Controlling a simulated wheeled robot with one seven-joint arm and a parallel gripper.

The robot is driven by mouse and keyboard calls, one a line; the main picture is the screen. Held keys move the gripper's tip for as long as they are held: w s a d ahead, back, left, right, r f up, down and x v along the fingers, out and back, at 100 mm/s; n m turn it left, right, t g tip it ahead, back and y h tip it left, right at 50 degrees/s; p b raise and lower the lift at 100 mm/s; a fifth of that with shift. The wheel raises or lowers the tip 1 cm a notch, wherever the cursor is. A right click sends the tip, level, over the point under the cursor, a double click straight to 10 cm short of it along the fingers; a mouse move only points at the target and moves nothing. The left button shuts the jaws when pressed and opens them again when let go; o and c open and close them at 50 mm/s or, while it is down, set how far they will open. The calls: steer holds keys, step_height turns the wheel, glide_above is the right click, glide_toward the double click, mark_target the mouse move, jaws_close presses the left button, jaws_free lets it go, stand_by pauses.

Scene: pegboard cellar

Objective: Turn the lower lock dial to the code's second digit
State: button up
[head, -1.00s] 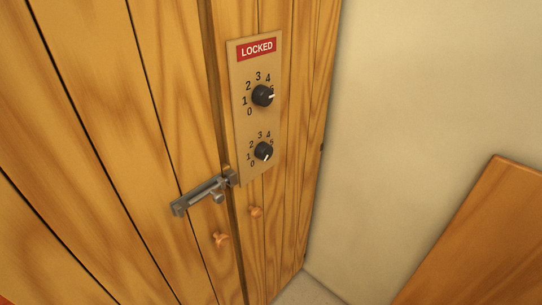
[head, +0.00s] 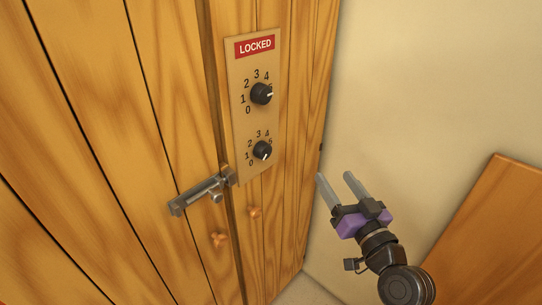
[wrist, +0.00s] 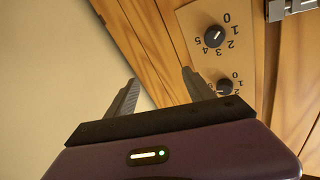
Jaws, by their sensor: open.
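The lower lock dial (head: 262,150) is a black round knob on a tan plate, with digits 0 to 5 around it. Its white mark points downward, in the gap between 5 and 0. In the wrist view the picture is inverted, and this dial (wrist: 214,36) is the one nearer the latch. The upper dial (head: 261,94) has its mark pointing right, towards the 5. My gripper (head: 335,176) is open and empty, to the right of the plate and apart from it; its fingers also show in the wrist view (wrist: 159,76). No code is readable in these frames.
A red LOCKED sign (head: 254,46) tops the plate (head: 241,125). A metal bolt latch (head: 199,195) crosses the door seam at left. Two wooden knobs (head: 219,240) sit below. A bare wall (head: 430,90) and a wooden panel (head: 490,235) stand to the right.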

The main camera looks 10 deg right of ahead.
steer(key=w+a+r+n+g+y, duration=0.1)
steer(key=w+a+r+n+y, duration=0.25)
steer(key=w+r+y, duration=0.2)
steer(key=n+g+y, duration=0.3)
steer(key=n, duration=0.2)
glide_toward(267, 153)
steer(key=p+x, duration=0.2)
steer(key=x, duration=0.5)
steer(key=shift+w+a+r, duration=0.1)
steer(key=shift+w+r, duration=0.05)
steer(key=shift+w+a, duration=0.35)
steer(key=shift+w, duration=0.2)
jaws_close()
steer(key=shift+m, duration=0.25)
